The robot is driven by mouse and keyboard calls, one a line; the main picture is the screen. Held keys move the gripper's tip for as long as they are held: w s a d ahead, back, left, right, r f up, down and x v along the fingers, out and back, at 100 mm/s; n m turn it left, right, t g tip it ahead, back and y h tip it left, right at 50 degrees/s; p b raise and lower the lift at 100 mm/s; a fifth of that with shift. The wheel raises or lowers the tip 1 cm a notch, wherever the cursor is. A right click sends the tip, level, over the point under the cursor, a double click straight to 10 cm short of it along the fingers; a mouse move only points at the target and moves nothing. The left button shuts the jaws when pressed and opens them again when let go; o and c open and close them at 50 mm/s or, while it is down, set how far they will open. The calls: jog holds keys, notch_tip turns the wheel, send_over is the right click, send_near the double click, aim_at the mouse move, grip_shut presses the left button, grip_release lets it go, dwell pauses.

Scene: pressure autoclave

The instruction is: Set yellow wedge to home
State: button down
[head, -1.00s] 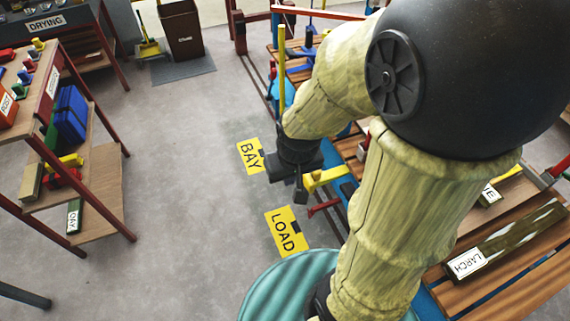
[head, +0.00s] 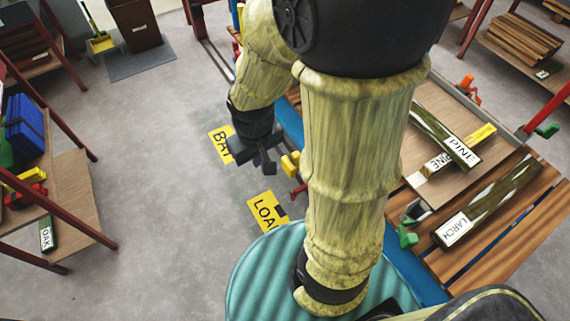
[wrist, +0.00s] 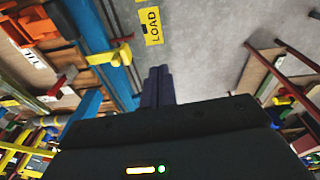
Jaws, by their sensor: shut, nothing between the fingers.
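A yellow piece (head: 290,165), which may be the yellow wedge, sticks out from the blue-edged rack beside my gripper. Much of it is hidden behind my arm in the head view. The wrist view shows a yellow L-shaped piece (wrist: 122,54) at the blue rail, left of my fingers and apart from them. My gripper (head: 268,166) hangs over the floor side of the rack, close to the yellow piece. Its two dark fingers (wrist: 158,72) are together and empty in the wrist view.
Yellow floor labels BAY (head: 219,145) and LOAD (head: 264,212) lie beside the rack. A shelf (head: 70,195) stands at the left. Grey floor between is clear.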

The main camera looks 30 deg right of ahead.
aim_at(292, 159)
jog(key=w+d+f+n+g+h+b, duration=0.1)
jog(key=w+f+n+g+h+b, duration=0.25)
jog(key=f, duration=0.65)
jog(key=d+f+n+g+h+b, duration=0.1)
jog(key=f+n+g+h+b, duration=0.1)
jog(key=f+n+h+b, duration=0.55)
jog(key=w+a+f+n+t+h+b, duration=0.2)
jog(key=w+f+n+t+h+b, duration=0.2)
jog(key=w+f, duration=0.4)
notch_tip(292, 159, down, 3)
jog(key=n+h+b, duration=0.1)
jog(key=n+h, duration=0.1)
jog(key=shift+a+r+h, duration=0.2)
jog(key=shift+a+h, duration=0.1)
jog(key=shift+d+t, duration=0.1)
jog(key=shift+t, duration=0.15)
jog(key=d, duration=0.4)
jog(key=d+b, duration=0.1)
jog(key=d, duration=0.9)
jog(key=shift+w+b, duration=0.3)
jog(key=shift+w, duration=0.1)
